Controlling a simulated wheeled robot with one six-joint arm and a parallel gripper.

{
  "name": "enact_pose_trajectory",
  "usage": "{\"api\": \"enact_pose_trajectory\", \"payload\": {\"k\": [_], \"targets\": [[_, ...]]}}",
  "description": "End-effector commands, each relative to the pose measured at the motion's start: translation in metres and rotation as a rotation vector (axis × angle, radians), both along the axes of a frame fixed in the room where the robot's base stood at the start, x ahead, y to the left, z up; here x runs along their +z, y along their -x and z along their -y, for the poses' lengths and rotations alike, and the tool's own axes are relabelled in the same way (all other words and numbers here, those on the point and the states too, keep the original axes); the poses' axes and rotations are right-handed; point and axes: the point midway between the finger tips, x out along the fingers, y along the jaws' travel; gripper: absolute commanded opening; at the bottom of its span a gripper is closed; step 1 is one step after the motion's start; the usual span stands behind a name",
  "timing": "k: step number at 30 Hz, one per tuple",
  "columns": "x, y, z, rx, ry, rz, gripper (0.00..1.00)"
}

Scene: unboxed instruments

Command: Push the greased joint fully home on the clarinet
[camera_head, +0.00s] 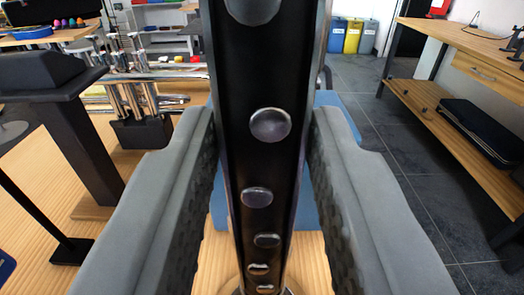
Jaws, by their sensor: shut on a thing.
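A long black clarinet joint (262,165) with several round silver keys stands upright in the middle of the view, running from the top edge down to the wooden surface at the bottom. My gripper (265,135) has its two grey padded fingers on either side of it and is shut on it. The joint's upper end is cut off by the frame. A silvery ring-like edge shows at its foot, mostly hidden. I cannot tell where the greased joint meets the rest or whether any gap shows.
A wooden table (150,165) carries a black stand (85,140) at left and a rack of metal tubes (135,95) behind it. A blue mat (220,205) lies behind the joint. A wooden workbench (470,45) with a black case (485,130) on its shelf stands right, across open grey floor.

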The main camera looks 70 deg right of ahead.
Motion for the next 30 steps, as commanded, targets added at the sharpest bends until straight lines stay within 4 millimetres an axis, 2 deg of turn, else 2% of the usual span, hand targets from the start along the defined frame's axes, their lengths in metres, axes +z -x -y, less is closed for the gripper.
{"api": "enact_pose_trajectory", "payload": {"k": [30], "targets": [[-0.01, 0.0, 0.0, 0.0, -0.001, -0.003, 0.01]]}}
